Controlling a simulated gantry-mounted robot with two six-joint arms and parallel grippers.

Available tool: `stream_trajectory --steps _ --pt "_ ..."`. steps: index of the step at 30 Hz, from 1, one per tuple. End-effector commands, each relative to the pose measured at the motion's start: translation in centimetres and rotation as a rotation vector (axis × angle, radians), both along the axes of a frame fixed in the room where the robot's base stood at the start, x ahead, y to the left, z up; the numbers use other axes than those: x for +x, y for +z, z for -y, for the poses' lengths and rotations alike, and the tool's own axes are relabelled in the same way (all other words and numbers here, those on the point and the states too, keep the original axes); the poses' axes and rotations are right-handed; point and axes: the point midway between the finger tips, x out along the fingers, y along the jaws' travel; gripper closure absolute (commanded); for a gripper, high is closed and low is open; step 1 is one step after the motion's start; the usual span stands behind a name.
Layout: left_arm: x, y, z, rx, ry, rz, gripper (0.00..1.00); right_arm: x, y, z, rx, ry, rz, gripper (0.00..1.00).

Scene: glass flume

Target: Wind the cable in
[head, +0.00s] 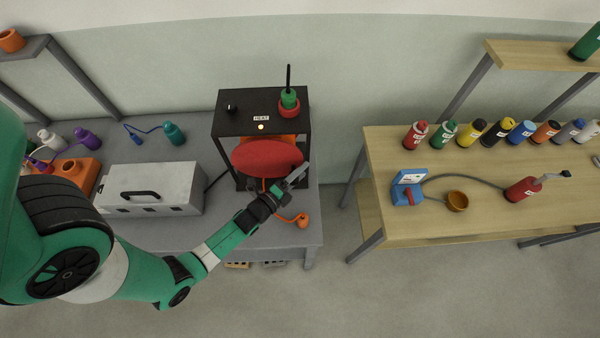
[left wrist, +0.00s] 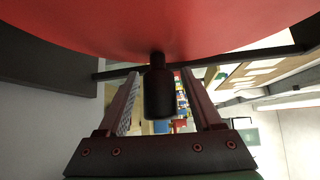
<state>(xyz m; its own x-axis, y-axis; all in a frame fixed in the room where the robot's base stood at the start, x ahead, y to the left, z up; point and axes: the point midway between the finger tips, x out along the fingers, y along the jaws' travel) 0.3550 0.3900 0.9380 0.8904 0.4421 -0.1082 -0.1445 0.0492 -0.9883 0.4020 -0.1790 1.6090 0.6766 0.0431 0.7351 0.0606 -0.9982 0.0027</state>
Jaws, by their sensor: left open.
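A red reel disc (head: 266,158) is mounted in a black frame (head: 262,112) on the grey bench. In the left wrist view the red disc (left wrist: 150,25) fills the top, and a black crank knob (left wrist: 158,92) sticks out from it. My left gripper (head: 295,178) is open at the disc's right front edge. In the left wrist view its fingers (left wrist: 159,100) stand on either side of the knob, with gaps visible. An orange cable (head: 284,217) runs out below the disc and ends in an orange plug (head: 302,220) on the bench. My right gripper is not in view.
A grey metal box (head: 152,188) with a black handle stands left of the frame. A green item in a red holder (head: 289,102) sits on the frame's top. Several bottles and a blue device (head: 407,192) stand on the wooden table (head: 440,222), across a gap.

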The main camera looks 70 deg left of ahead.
Motion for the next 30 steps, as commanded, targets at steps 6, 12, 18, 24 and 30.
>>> stream_trajectory --steps 6,12,18,24,30 --pt "-0.03 0.01 0.00 0.000 0.000 0.000 0.60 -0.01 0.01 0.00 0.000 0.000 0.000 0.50" --pt "-0.04 0.02 0.00 0.000 0.000 0.000 0.96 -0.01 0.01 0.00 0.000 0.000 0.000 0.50" --pt "-0.04 0.02 0.00 0.000 0.000 0.000 1.00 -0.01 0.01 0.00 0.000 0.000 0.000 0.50" --pt "-0.05 0.03 0.01 0.000 0.000 0.001 1.00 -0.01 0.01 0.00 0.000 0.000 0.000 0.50" --pt "-0.05 0.03 0.01 0.000 0.000 0.001 1.00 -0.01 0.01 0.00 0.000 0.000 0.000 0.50"
